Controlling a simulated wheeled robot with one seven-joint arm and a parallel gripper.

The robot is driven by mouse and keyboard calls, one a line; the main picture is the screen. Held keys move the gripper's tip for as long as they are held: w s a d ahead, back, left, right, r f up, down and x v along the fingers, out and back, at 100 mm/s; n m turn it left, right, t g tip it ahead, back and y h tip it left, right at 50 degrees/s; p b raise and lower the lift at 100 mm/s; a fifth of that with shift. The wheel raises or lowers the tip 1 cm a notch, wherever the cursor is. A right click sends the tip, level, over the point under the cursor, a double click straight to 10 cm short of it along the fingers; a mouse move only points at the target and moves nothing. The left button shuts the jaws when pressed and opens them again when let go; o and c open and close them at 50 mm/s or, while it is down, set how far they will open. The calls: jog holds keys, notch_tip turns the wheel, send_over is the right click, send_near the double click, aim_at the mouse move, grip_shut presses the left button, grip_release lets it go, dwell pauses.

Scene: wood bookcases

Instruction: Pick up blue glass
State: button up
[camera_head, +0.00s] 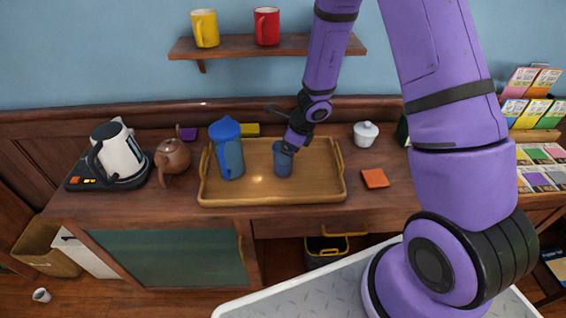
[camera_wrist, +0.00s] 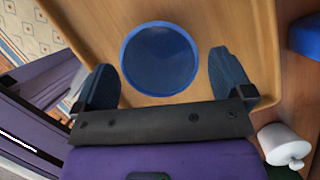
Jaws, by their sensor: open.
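The blue glass (camera_head: 283,163) stands upright on the wooden tray (camera_head: 270,197), right of the blue pitcher (camera_head: 230,158). In the wrist view I look down on the round blue glass (camera_wrist: 160,58), which lies between and slightly beyond the two fingertips. My gripper (camera_head: 286,147) is directly above the glass in the head view. In the wrist view my gripper (camera_wrist: 160,82) is open, with one finger on each side of the glass and a gap on both sides. The glass's lower part is hidden from the wrist camera.
A white lidded bowl (camera_head: 366,134) and an orange square (camera_head: 375,178) lie right of the tray. A brown teapot (camera_head: 173,158) and a white kettle (camera_head: 118,155) stand to the left. A shelf (camera_head: 225,50) with yellow and red mugs hangs behind.

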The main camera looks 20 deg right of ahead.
jog(key=shift+x, duration=1.75)
jog(key=shift+c, duration=0.2)
jog(key=c, duration=1.1)
jog(key=shift+o, duration=0.2)
jog(key=shift+w, duration=0.1)
jog(key=shift+r, duration=0.1)
